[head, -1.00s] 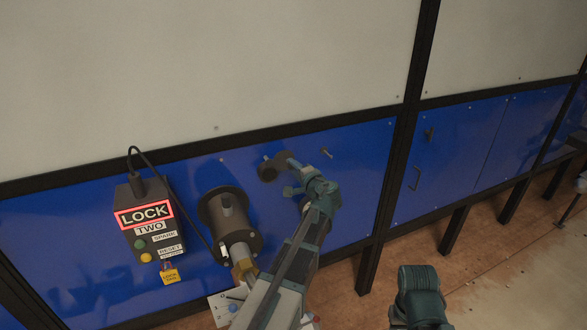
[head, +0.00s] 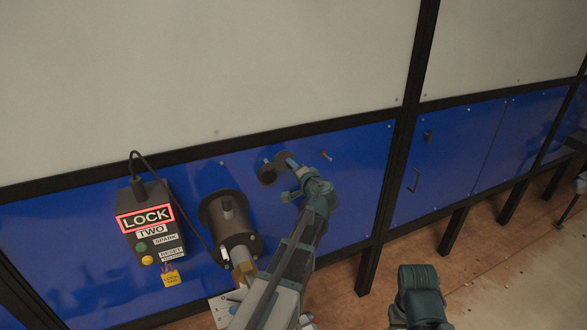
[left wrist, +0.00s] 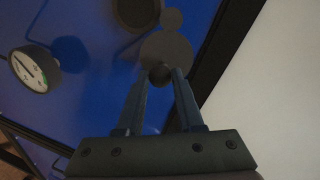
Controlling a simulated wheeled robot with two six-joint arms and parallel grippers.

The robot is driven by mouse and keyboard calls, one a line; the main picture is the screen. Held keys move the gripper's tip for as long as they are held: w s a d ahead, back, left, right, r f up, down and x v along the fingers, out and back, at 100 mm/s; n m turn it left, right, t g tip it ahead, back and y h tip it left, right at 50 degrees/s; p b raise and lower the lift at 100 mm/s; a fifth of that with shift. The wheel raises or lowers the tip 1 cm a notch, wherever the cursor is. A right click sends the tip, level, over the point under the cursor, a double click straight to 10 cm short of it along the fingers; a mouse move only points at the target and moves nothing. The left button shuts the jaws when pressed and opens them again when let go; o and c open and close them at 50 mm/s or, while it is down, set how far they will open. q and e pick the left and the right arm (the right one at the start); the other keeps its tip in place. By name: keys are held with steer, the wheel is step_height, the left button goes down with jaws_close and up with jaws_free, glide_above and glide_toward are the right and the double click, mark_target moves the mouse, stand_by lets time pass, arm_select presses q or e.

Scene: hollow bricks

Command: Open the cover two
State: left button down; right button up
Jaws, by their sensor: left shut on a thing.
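The grey round cover (left wrist: 165,50) shows in the left wrist view, with a dark knob (left wrist: 160,75) at its near edge. In the head view the cover (head: 284,157) is small and partly hidden by my gripper. My left gripper (left wrist: 162,74) is shut on the knob; in the head view its tip (head: 290,163) is at the cover. A dark round port (left wrist: 138,10) lies beside the cover, and also shows in the head view (head: 267,174). A small round piece (left wrist: 172,18) adjoins the cover. The lit LOCK sign, above a TWO label, is on a box (head: 150,222). My right gripper is out of view.
A dark flanged cylinder (head: 229,221) stands out left of my arm. A yellow lock tag (head: 171,278) hangs under the box. A gauge (left wrist: 35,68) stands out from the blue panel (head: 355,165). A small peg (head: 326,155) sits right of the cover.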

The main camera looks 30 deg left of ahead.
arm_select(q)
steer(key=c, duration=0.5)
jaws_free()
steer(key=shift+c, duration=0.2)
steer(key=p+v, duration=0.2)
steer(key=v, duration=1.1)
steer(key=shift+s+d+p, duration=0.25)
steer(key=shift+d+p, duration=0.05)
steer(key=shift+r, duration=0.15)
steer(key=s+d+f+n+g+h+b, duration=0.1)
steer(key=s+d+f+g+h+b, duration=0.3)
steer(key=f, duration=0.7)
steer(key=s+d+f+n+g+h+b, duration=0.15)
steer(key=s+d+f+b, duration=0.25)
steer(key=s+d+f, duration=0.45)
steer(key=s+d+f+m+g+h+b, duration=0.2)
steer(key=s+d+f+g+h+b, duration=0.2)
steer(key=s+d+f, duration=0.5)
steer(key=shift+s+f+g+h, duration=0.45)
steer(key=shift+f+g, duration=0.2)
steer(key=shift+g, duration=0.1)
